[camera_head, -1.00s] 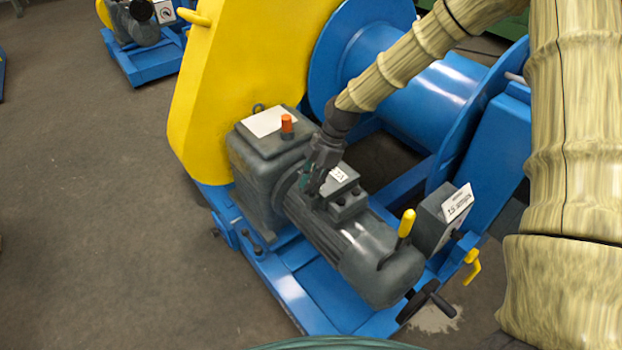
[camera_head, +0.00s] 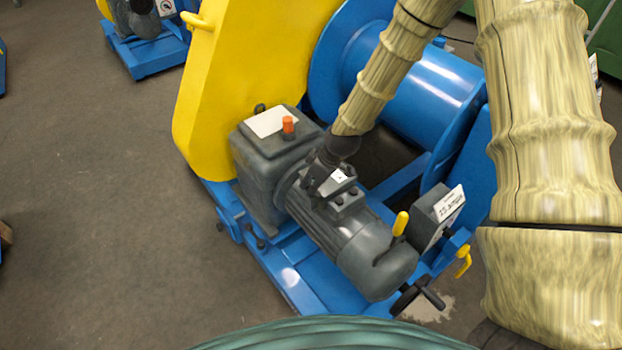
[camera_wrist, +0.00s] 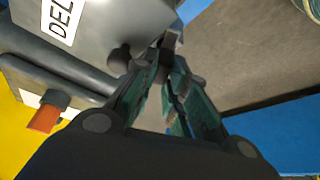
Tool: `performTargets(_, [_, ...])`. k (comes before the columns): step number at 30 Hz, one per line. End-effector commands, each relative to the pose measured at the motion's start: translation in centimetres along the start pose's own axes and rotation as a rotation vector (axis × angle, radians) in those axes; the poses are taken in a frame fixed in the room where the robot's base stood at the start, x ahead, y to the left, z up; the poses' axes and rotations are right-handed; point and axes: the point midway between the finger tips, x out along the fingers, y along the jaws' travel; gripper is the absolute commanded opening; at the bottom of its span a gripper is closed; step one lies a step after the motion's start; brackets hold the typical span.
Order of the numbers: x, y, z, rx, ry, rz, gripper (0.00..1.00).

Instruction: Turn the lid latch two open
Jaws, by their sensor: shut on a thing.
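The grey terminal box (camera_head: 346,192) sits on top of the ribbed motor (camera_head: 330,230) in the head view. Its grey side and a white label starting "DEL" (camera_wrist: 62,16) show in the wrist view. My gripper (camera_wrist: 168,45) has its teal fingers closed together at the tips on a small dark lid latch (camera_wrist: 172,38) at the box's edge. A second dark knob (camera_wrist: 120,58) stands just left of the fingertips, apart from them. No number shows on either latch. In the head view my wrist covers the fingertips and the held latch.
A gearbox with an orange cap (camera_head: 289,125) stands left of the motor. A yellow handle (camera_head: 401,223) rises at the motor's end, near a grey labelled box (camera_head: 437,215). The yellow guard (camera_head: 240,80) and blue drum (camera_head: 425,95) stand behind.

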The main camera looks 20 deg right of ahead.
Motion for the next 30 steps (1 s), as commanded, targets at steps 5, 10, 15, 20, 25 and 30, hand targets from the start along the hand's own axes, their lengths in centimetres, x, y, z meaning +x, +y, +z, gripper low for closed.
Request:
performTargets(5, [-0.20, 0.13, -0.13, 0.122, 0.000, 0.054, 0.00])
performTargets(10, [-0.15, 0.21, -0.12, 0.210, 0.001, 0.090, 0.00])
performTargets(15, [-0.12, 0.32, -0.11, 0.267, 0.002, 0.114, 0.00])
performTargets(20, [-0.09, 0.38, -0.11, 0.294, 0.003, 0.126, 0.00])
performTargets(25, [-0.07, 0.41, -0.12, 0.303, 0.004, 0.129, 0.00])
performTargets(30, [-0.07, 0.43, -0.14, 0.302, 0.004, 0.130, 0.00])
